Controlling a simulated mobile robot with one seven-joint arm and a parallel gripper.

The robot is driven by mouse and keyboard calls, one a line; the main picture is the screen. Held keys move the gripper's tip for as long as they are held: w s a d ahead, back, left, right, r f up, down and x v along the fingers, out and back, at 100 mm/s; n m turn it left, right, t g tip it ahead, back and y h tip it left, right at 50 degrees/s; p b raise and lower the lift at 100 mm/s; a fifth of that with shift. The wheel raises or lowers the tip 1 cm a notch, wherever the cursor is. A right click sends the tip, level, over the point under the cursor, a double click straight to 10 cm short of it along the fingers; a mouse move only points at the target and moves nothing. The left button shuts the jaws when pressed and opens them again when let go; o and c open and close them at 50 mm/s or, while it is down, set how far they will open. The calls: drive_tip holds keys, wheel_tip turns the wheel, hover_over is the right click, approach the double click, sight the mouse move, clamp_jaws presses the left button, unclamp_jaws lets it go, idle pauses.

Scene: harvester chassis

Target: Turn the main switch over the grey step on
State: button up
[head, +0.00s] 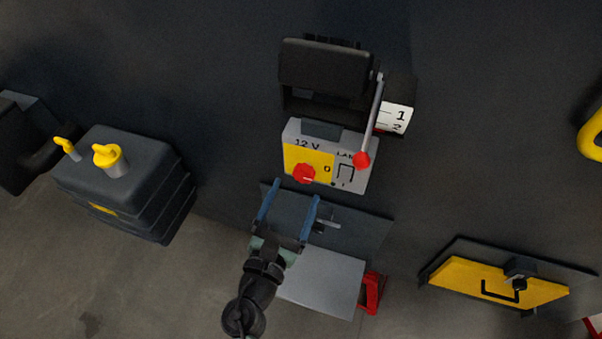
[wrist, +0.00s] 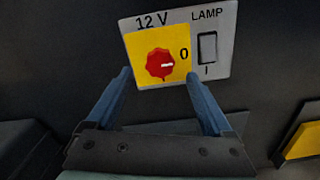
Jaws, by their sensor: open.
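The main switch is a red rotary knob (head: 304,173) on a yellow plate marked 12 V, with a 0 to its right. It also shows in the wrist view (wrist: 160,64), where its white mark points right, toward the 0. The plate sits on a grey panel (head: 357,181) above the grey step (head: 322,280). My gripper (head: 291,192) is open, its two blue fingers pointing up at the panel. In the wrist view the fingers (wrist: 158,74) stand to either side below the knob, apart from it and empty.
A lamp rocker switch (wrist: 208,48) is right of the knob. A lever with a red ball (head: 362,160) hangs at the panel's right side. A black box (head: 325,66) juts out above. A dark tank (head: 120,190) with a yellow cap stands left; a yellow hatch (head: 460,283) is right.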

sight(302, 177)
drive_tip(key=x, duration=0.5)
drive_tip(key=shift+s, duration=0.1)
clamp_jaws()
idle(0.3)
